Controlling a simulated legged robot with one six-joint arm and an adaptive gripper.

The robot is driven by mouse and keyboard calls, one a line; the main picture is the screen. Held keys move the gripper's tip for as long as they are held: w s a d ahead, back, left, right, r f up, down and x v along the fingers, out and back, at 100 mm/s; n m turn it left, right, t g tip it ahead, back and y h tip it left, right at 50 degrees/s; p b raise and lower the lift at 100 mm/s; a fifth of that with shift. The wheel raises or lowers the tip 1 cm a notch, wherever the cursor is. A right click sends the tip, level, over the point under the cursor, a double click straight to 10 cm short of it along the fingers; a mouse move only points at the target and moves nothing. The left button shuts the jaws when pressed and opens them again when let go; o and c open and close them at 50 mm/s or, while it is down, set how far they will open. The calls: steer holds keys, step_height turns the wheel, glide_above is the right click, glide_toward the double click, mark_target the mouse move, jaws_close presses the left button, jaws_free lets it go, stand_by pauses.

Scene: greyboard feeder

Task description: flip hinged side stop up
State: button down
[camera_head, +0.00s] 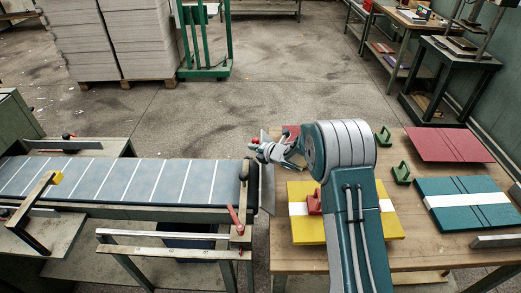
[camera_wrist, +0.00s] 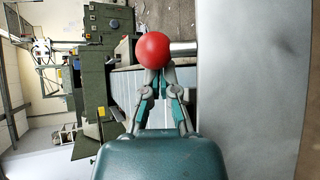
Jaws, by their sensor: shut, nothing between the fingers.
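A grey metal plate (camera_head: 267,185), which looks like the hinged side stop, stands at the right end of the feeder bed (camera_head: 130,181). In the wrist view the plate (camera_wrist: 250,95) fills the right side, with a short rod and a red ball knob (camera_wrist: 152,51) on its left edge. My gripper (camera_head: 262,150) is over the feeder's end, near the top of the plate. In the wrist view my gripper (camera_wrist: 153,74) is shut and empty, its fingertips at the lower edge of the knob; I cannot tell whether they touch it. The hinge is not clear.
A red lever (camera_head: 236,220) sits at the feeder's near right corner. A wooden table (camera_head: 420,240) on the right carries yellow (camera_head: 310,234), teal (camera_head: 468,203) and red (camera_head: 448,144) boards and green clamps (camera_head: 401,172). Board stacks (camera_head: 85,40) stand behind; the floor between is clear.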

steer(key=shift+w+a+f, duration=0.15)
steer(key=shift+w+a, duration=0.15)
steer(key=shift+d+r+m+y, duration=0.3)
steer(key=shift+d+y, duration=0.1)
stand_by(0.3)
steer(key=shift+d+r+m+t+y, duration=0.4)
steer(key=shift+d+y, duration=0.2)
steer(key=shift+d, duration=0.05)
steer(key=shift+d+r+m+t+y, duration=0.25)
steer(key=shift+d+m+t+y, duration=0.1)
steer(key=shift+d+m+y, duration=0.25)
steer(key=shift+d+r+m+t+y, duration=0.3)
steer(key=shift+d+t+y, duration=0.1)
steer(key=shift+d, duration=0.25)
steer(key=shift+d+r, duration=0.2)
steer(key=shift+d, duration=1)
steer(key=v, duration=1.2)
